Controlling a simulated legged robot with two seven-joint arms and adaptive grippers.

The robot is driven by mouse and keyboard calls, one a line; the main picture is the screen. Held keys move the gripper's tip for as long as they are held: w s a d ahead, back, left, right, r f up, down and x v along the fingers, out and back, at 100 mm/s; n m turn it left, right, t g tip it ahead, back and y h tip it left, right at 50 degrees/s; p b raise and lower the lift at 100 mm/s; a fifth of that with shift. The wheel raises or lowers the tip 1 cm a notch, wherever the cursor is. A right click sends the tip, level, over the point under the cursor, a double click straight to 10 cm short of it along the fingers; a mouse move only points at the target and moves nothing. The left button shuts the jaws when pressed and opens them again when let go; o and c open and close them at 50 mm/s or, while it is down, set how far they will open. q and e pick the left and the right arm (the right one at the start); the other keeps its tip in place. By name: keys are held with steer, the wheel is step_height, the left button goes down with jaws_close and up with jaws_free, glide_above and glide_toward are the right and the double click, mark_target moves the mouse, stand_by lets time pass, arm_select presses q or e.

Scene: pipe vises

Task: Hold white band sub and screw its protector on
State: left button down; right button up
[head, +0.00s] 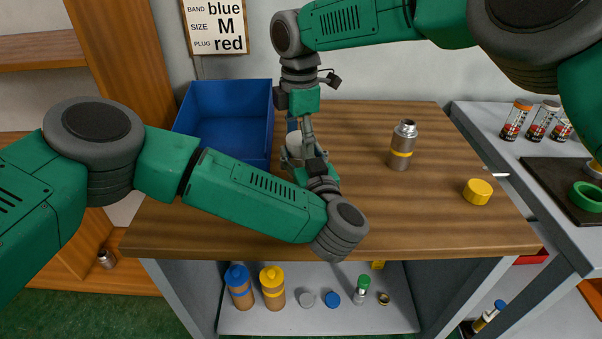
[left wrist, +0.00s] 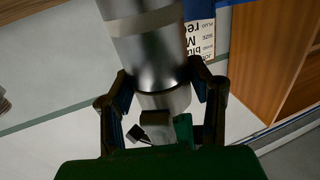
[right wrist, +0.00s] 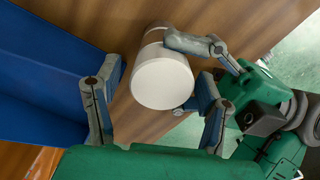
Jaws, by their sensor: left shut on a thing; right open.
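The white band sub (left wrist: 152,55) is a bare metal cylinder with a pale band. My right gripper (right wrist: 158,78) is open, with one finger on each side of the protector and gaps visible. In the head view both grippers meet over the table beside the blue bin, largely hiding the sub.
The blue bin (head: 225,105) stands left of the grippers. A yellow-banded sub (head: 402,146) stands upright on the wooden table (head: 400,215), with a yellow protector (head: 478,192) to its right. A sign (head: 216,25) reads blue, M, red.

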steer(key=shift+f, duration=0.3)
steer(key=c, duration=1.2)
steer(key=m, duration=0.6)
steer(key=shift+w, duration=0.1)
steer(key=o, duration=1.3)
steer(key=shift+c, duration=0.2)
